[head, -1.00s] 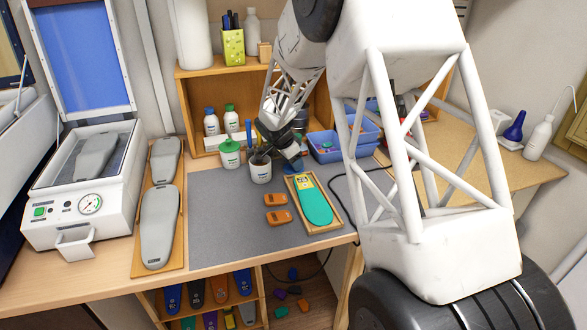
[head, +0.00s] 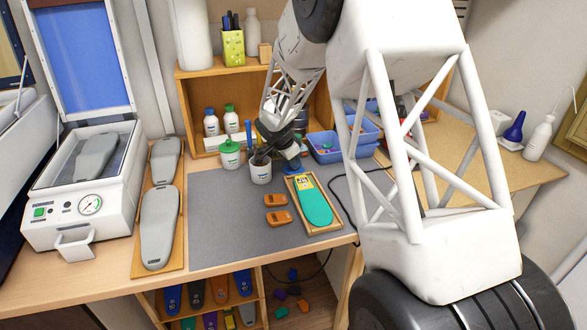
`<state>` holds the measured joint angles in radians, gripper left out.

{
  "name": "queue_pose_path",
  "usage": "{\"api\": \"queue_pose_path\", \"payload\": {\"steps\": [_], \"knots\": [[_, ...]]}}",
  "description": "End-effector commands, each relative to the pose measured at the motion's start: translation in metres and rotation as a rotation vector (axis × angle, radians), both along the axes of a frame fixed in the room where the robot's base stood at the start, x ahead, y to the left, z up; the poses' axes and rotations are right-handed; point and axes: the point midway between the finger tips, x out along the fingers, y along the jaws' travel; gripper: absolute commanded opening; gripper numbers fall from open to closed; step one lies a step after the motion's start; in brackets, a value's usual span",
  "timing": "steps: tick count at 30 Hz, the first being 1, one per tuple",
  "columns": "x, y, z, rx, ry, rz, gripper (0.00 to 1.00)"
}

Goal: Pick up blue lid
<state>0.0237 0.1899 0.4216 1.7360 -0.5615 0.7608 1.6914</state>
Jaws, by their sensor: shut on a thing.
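A small blue lid (head: 294,168) shows right under the end of my gripper (head: 293,160), just beyond the wooden tray with the green insole. My gripper points down and is shut on the lid. The fingers are small and partly hidden by the dark gripper body, so the exact grip is hard to make out. I cannot tell whether the lid touches the mat.
A white cup with tools (head: 261,174) and a green-lidded jar (head: 229,158) stand left of my gripper. A blue bin (head: 330,154) stands right.

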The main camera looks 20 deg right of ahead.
Motion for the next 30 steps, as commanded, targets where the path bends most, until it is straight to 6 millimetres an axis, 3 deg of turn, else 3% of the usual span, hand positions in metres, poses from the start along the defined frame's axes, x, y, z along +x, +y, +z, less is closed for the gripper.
{"api": "queue_pose_path", "payload": {"steps": [11,19,30], "knots": [[0.0,0.0,0.007,0.0,-0.001,-0.001,0.0],[0.0,0.0,0.037,0.0,-0.002,0.001,0.0],[-0.048,0.005,0.041,0.0,-0.001,-0.001,0.0]]}}
